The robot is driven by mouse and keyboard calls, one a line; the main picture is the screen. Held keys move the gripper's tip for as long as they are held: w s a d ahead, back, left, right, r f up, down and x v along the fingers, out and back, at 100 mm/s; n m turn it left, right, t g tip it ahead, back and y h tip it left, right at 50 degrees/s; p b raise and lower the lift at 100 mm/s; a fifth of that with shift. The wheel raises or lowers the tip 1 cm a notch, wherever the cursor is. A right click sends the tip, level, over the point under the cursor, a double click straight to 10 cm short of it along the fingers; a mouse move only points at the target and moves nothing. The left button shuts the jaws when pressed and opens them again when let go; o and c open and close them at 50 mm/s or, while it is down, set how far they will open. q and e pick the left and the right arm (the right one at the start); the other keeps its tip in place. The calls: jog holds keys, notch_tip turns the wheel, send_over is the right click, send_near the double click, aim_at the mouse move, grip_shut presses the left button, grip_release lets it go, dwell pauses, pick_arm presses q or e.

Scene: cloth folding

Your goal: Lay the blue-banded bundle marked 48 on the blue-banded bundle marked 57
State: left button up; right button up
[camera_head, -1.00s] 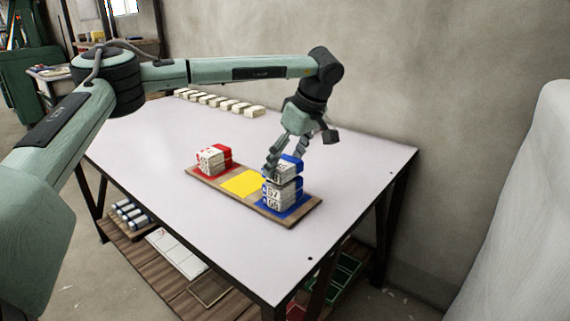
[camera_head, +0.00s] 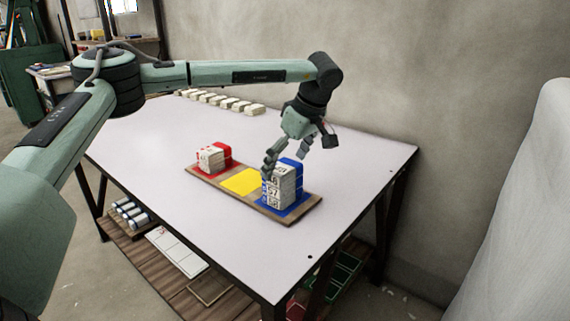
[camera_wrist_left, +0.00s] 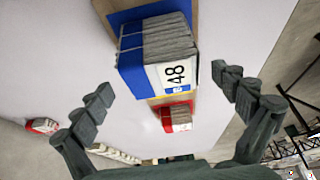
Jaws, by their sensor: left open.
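The blue-banded bundle marked 48 (camera_head: 284,170) lies on top of the blue-banded bundle marked 57 (camera_head: 275,191), flush with it in a neat stack. In the left wrist view the 48 bundle (camera_wrist_left: 176,73) shows its number and blue band, and covers most of what is below. Another blue-banded bundle (camera_head: 274,203) is under the 57 at the bottom. My left gripper (camera_head: 285,159) is open just above the stack. Its fingers (camera_wrist_left: 166,83) are apart in the left wrist view, with visible gaps to the bundle. My right gripper is not in view.
The stack stands on the blue patch of a wooden board (camera_head: 250,208). A yellow patch (camera_head: 241,182) is bare; red-banded bundles (camera_head: 212,158) stand at the board's far end. Several pale bundles (camera_head: 225,102) line the back of the white table (camera_head: 180,205).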

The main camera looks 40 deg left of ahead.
pick_arm(q)
jog(key=v, duration=1.2)
